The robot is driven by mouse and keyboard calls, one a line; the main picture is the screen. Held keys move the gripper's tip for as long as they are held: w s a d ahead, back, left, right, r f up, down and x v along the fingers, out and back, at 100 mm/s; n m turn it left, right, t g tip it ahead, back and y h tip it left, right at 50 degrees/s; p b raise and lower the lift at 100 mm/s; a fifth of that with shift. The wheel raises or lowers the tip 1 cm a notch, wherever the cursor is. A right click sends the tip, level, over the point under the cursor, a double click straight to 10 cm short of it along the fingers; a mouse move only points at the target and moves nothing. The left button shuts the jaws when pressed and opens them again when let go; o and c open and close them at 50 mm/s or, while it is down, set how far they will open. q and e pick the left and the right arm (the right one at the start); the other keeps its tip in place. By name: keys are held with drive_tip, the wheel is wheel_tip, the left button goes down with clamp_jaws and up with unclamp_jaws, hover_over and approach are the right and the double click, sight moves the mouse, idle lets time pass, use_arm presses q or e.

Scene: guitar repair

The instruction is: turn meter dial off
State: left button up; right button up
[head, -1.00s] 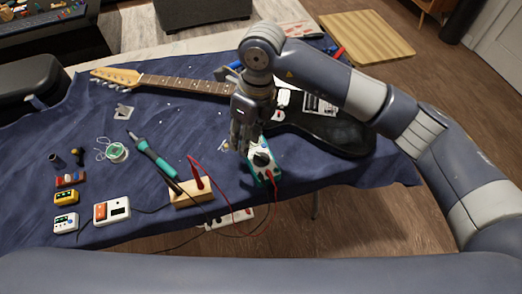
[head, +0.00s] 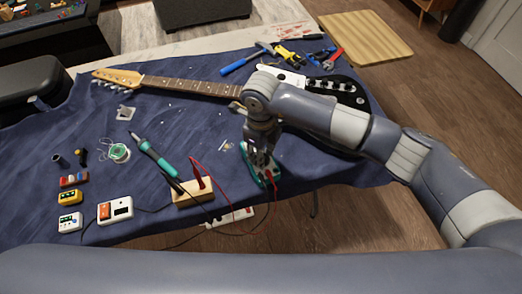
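The teal and white multimeter (head: 249,163) lies near the front edge of the blue-covered table in the head view. Its dial is hidden under my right gripper (head: 262,163), which points down over the meter. The fingers are small and dark here, so I cannot tell whether they are open or shut, or whether they touch the dial. A red probe plug (head: 271,177) sits at the meter's lower end. My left gripper is out of view.
An electric guitar (head: 190,86) lies behind my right arm. A soldering iron (head: 152,154), wooden block (head: 192,192) with red lead, and power strip (head: 229,217) are to the left. Pliers and a hammer (head: 246,62) lie at the back. Bare cloth lies left of the meter.

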drive_tip(key=shift+f, duration=0.1)
drive_tip(key=shift+c, duration=0.2)
clamp_jaws()
drive_tip(key=shift+m, duration=0.3)
drive_tip(key=shift+m+b, duration=0.9)
drive_tip(key=shift+m, duration=0.3)
drive_tip(key=shift+m+b, duration=0.65)
drive_tip(key=shift+m, duration=1.25)
drive_tip(key=shift+o, duration=0.2)
unclamp_jaws()
